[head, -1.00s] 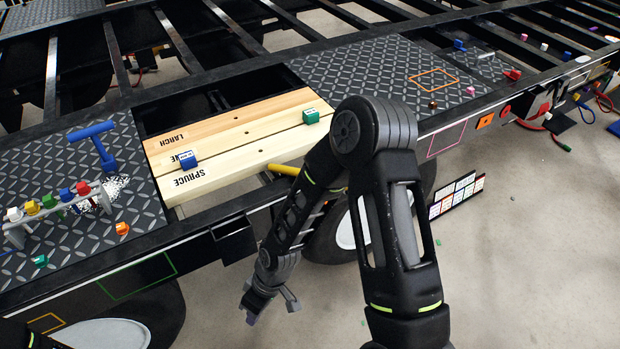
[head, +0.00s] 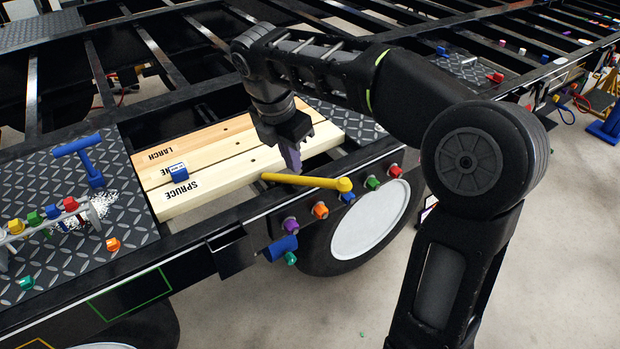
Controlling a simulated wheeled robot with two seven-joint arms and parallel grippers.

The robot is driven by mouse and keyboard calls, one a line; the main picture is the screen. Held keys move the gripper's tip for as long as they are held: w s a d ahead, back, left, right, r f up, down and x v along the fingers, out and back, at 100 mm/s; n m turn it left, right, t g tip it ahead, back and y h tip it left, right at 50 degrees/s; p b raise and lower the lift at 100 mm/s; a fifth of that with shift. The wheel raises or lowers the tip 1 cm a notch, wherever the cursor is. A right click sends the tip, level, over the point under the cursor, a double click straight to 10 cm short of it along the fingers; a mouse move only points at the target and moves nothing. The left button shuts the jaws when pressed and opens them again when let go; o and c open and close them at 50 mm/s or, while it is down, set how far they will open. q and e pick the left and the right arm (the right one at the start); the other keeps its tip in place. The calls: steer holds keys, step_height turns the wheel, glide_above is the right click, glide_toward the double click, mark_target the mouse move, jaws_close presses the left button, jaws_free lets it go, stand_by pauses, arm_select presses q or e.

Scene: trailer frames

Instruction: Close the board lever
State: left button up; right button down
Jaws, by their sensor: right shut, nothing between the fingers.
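The yellow lever (head: 305,181) lies along the trailer's near side rail, with its round pivot end at the right and its free end at the left by the spruce board. The pale wooden boards (head: 215,180), marked LARCH and SPRUCE with a third label partly covered, lie side by side in the frame opening. My right gripper (head: 291,165) points down just behind the lever, over the near board edge. It is shut and empty. I cannot tell whether its tips touch the lever. My left gripper is not in view.
A blue block (head: 179,171) sits on the boards. A blue T-handle (head: 80,155) and a rack of coloured blocks (head: 45,218) stand on the left plate.

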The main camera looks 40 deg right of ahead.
mark_target(314, 180)
steer(key=d+f, duration=0.1)
steer(key=f, duration=0.2)
steer(key=d+f, duration=0.2)
steer(key=f, duration=0.2)
steer(key=w+d+f, duration=0.1)
steer(key=d+f, duration=0.1)
steer(key=f, duration=0.1)
steer(key=shift+w+d+f, duration=0.1)
steer(key=shift+f, duration=0.05)
steer(key=shift+w+d+f, duration=0.1)
steer(key=shift+d+f, duration=0.05)
steer(key=shift+d, duration=0.3)
steer(key=shift+d, duration=0.1)
